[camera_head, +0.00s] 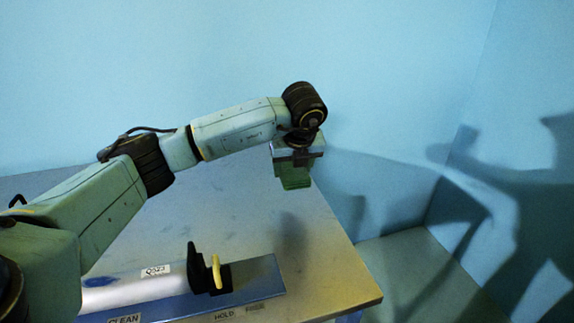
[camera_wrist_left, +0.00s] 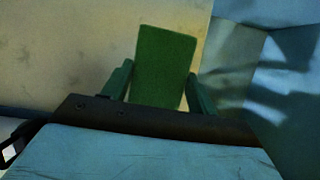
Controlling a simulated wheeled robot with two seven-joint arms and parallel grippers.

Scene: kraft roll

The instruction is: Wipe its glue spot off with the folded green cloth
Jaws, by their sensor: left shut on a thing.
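The folded green cloth (camera_head: 294,180) is held by my left gripper (camera_head: 295,168) near the far right part of the table. In the left wrist view the cloth (camera_wrist_left: 164,66) is a flat green block between the two green fingers of my left gripper (camera_wrist_left: 158,88), which is shut on it. The cloth seems to be above the table top, but I cannot tell the exact gap. My right gripper does not show.
The table (camera_head: 320,255) has bare room in its middle and right. At its front lies a blue board (camera_head: 262,277) with a silver roll (camera_head: 125,290), a black bracket with a yellow lever (camera_head: 216,270), and labels CLEAN and HOLD. Blue walls (camera_head: 400,60) stand behind and right.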

